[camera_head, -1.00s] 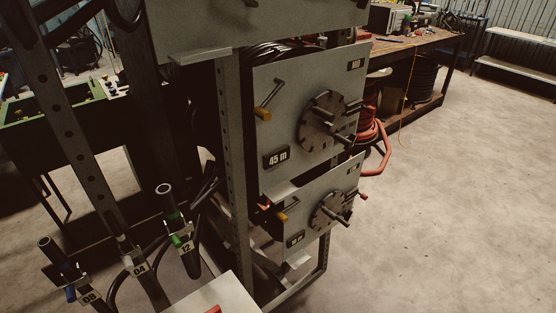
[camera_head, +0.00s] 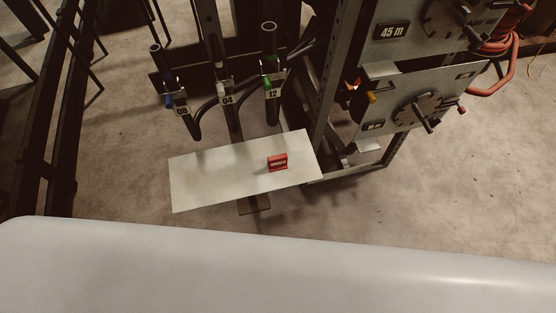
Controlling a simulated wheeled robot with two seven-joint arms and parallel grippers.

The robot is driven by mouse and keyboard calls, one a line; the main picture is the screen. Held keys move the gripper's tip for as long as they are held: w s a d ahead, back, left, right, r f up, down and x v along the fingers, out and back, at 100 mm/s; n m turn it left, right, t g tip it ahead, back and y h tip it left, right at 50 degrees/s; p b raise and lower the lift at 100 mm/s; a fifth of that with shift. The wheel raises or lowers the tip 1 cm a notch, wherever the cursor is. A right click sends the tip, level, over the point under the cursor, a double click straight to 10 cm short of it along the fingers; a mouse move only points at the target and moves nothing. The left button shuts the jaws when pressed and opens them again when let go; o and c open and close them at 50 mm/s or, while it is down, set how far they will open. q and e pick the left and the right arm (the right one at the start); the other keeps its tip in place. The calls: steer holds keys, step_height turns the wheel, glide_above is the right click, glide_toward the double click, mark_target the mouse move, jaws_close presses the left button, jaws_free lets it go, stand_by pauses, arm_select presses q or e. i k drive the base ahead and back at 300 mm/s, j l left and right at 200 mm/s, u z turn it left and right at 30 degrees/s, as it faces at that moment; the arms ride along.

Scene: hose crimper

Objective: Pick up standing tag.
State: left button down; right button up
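A small red tag (camera_head: 278,162) with pale lettering stands upright on a white shelf plate (camera_head: 215,177), right of the plate's middle. Its lettering is too small to read surely. Neither of my grippers is in the head view, so nothing is seen close to the tag.
Hose ends labelled 08 (camera_head: 169,88), 04 (camera_head: 221,80) and 12 (camera_head: 270,80) stand in holders behind the plate. A metal rack with dial panels (camera_head: 418,105) stands at the right. A broad pale surface (camera_head: 280,270) fills the bottom. Free floor lies at the right.

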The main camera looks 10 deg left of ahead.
mark_target(278, 162)
steer(key=k+l+z, duration=0.15)
steer(key=k+l, duration=0.2)
steer(key=k+l+z, duration=0.2)
steer(key=l, duration=0.3)
steer(key=k, duration=0.1)
